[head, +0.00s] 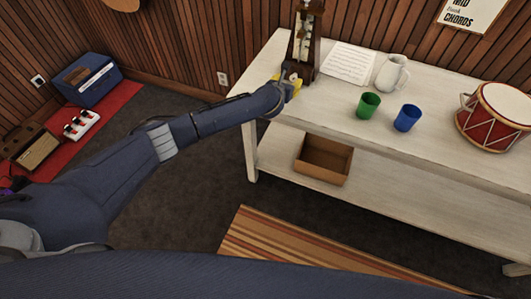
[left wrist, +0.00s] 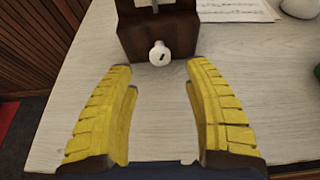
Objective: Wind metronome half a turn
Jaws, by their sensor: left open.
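The metronome (head: 304,40) is a dark wooden upright case with a pale front, standing at the left end of the white table. In the left wrist view its lower case (left wrist: 158,33) shows at the top, with a round white winding key (left wrist: 159,54) on the near face. My left gripper (head: 291,80) is at the metronome's base in the head view. In the left wrist view the yellow fingers of my left gripper (left wrist: 155,78) are open and empty. The key is just beyond the fingertips, roughly centred between them, apart from both. My right gripper is not in view.
The white table (head: 440,140) also holds a music sheet (head: 350,63), a white pitcher (head: 391,73), a green cup (head: 368,105), a blue cup (head: 407,118) and a red drum (head: 495,116). A cardboard box (head: 322,159) sits on the lower shelf.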

